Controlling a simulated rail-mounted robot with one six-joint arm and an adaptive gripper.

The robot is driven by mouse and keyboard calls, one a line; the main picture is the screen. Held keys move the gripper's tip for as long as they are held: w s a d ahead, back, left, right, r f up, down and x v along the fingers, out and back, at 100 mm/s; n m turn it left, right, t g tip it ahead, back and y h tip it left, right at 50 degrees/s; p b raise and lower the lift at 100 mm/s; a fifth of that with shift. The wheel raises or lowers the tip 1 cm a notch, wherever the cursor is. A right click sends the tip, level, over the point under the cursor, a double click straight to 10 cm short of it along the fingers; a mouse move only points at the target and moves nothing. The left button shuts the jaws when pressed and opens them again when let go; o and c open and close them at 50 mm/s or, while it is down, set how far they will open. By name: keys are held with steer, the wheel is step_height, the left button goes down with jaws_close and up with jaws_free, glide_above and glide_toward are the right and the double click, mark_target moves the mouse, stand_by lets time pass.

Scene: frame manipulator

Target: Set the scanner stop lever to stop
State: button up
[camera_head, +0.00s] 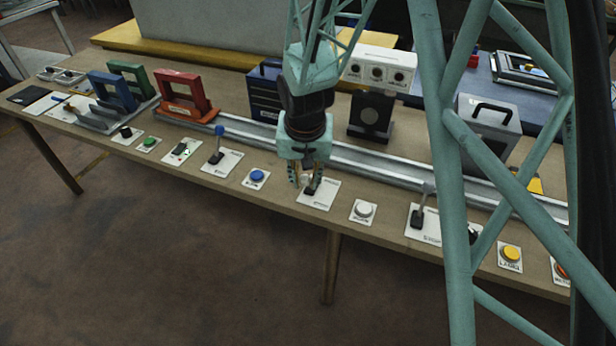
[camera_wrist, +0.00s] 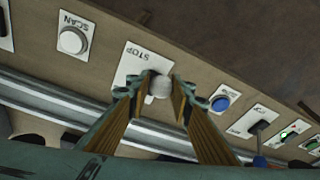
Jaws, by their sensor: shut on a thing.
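The stop lever stands on a white plate marked STOP (camera_wrist: 137,62), seen upside down in the wrist view; this plate (camera_head: 325,193) is near the table's front edge in the head view. The lever's pale round knob (camera_wrist: 160,87) lies between my fingertips in the wrist view. My gripper (camera_head: 305,182) reaches down over the plate and is shut on the knob. The lever's shaft is mostly hidden by the fingers and knob, so I cannot tell its exact tilt.
A white SCAN button (camera_wrist: 72,40) and a blue button (camera_head: 256,177) flank the plate. A blue-knobbed lever (camera_head: 217,145) and a grey lever (camera_head: 421,210) stand farther out. A metal rail (camera_head: 375,165) runs behind. My teal frame covers the right side.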

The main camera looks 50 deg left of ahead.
steer(key=shift+s+d+f, duration=0.2)
steer(key=shift+s+f, duration=0.15)
steer(key=shift+s, duration=0.1)
steer(key=o, duration=0.9)
steer(key=shift+s, duration=0.1)
steer(key=shift+o, duration=0.9)
steer(key=shift+s+a, duration=0.15)
steer(key=shift+a, duration=0.05)
steer(key=shift+r, duration=0.15)
steer(key=shift+w+r, duration=0.1)
steer(key=shift+w, duration=0.3)
steer(key=shift+w, duration=0.1)
